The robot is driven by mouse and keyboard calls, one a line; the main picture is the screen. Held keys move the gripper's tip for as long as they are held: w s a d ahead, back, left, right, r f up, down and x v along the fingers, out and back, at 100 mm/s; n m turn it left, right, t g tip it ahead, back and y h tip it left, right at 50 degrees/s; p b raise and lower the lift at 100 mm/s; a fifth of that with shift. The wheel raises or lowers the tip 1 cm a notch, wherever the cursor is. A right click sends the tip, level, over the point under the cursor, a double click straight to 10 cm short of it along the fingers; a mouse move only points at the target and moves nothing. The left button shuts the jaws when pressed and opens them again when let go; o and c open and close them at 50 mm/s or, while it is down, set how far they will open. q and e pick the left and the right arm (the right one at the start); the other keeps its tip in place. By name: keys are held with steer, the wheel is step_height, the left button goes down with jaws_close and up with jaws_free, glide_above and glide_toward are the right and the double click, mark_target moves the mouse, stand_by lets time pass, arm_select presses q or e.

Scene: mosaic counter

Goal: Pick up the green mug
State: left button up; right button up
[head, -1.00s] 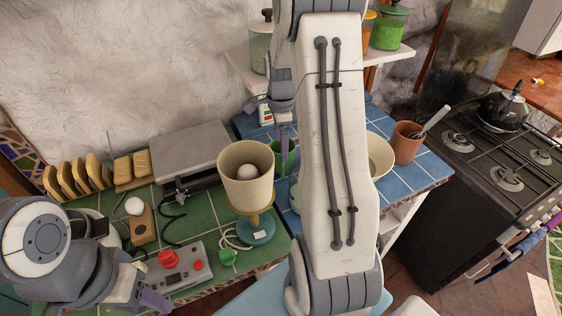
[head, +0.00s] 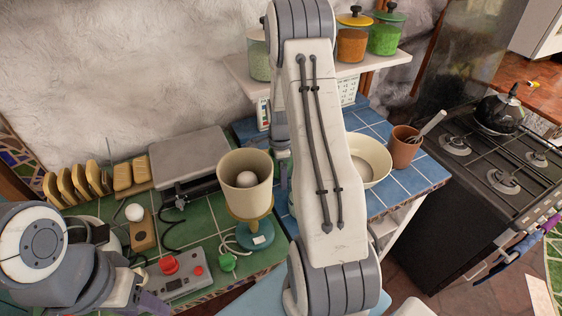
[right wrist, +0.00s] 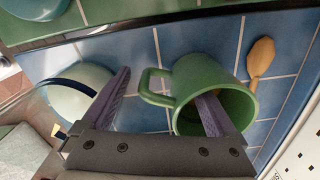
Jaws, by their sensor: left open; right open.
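The green mug (right wrist: 201,72) stands on blue tiles in the right wrist view, its mouth towards the camera and its handle (right wrist: 151,92) pointing left. My right gripper (right wrist: 166,86) is open around the handle side of the mug. One finger reaches into the mug's mouth and the other is outside, left of the handle. Whether either finger touches the mug I cannot tell. In the head view my right arm hides the mug and most of that gripper. My left gripper (head: 152,302) is partly in view at the lower left, away from the mug.
A pale bowl (head: 369,158) and a brown cup (head: 404,148) with a utensil stand right of my right arm. A beige cup-shaped holder (head: 245,196) with a ball stands to its left. A wooden spoon (right wrist: 261,58) lies near the mug. A jar shelf (head: 377,67) is behind.

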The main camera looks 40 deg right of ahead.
steer(key=shift+f, duration=0.65)
jaws_close()
step_height(320, 180, up, 9)
steer(key=shift+b, duration=1)
steer(key=shift+r, duration=0.55)
steer(key=c, duration=0.6)
jaws_free()
jaws_close()
